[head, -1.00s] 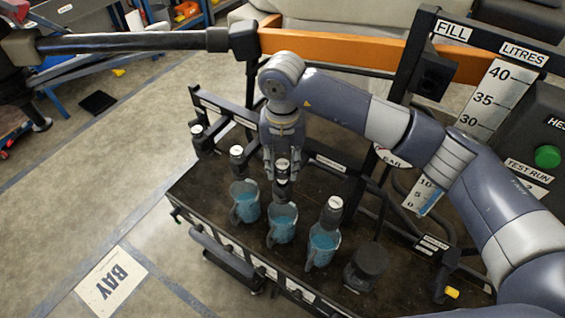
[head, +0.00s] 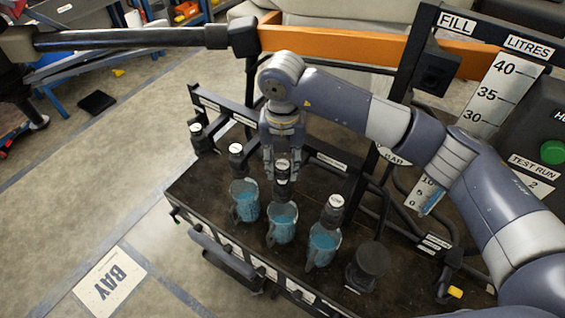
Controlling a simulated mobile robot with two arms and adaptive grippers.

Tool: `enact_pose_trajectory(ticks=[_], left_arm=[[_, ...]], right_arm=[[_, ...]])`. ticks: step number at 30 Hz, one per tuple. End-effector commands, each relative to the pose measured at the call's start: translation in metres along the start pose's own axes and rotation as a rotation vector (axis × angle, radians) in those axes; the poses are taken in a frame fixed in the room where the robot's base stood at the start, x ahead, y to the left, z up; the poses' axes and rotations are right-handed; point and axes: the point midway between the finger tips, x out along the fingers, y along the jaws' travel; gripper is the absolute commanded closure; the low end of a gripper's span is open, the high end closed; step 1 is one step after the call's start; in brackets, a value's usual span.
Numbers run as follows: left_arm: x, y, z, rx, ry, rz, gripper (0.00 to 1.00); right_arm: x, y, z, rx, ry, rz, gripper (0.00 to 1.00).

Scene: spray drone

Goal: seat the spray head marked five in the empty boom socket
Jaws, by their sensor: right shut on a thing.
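My right gripper (head: 283,150) points down over the bench, shut on a dark spray head with a white cap (head: 282,168). That spray head is upright above the middle jug (head: 282,224). Other white-capped spray heads stand in the row: one at the far left (head: 197,135), one left of my gripper (head: 237,154) and one on the right (head: 332,210). The numbers on the caps are too small to read. The boom socket under the held head is hidden, so I cannot tell whether the head touches it. My left gripper is out of view.
Jugs with blue liquid stand at left (head: 244,204) and right (head: 322,246) of the middle one. A black round holder (head: 368,266) stands near the bench's right end. A fill gauge (head: 498,92) and green button (head: 553,152) are at right. An orange beam (head: 345,46) runs behind.

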Motion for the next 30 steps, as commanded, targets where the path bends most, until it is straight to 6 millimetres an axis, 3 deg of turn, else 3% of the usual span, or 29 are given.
enact_pose_trajectory(ticks=[30], left_arm=[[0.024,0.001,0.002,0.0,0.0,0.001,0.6]], right_arm=[[0.027,0.0,0.0,0.0,0.0,0.0,1.0]])
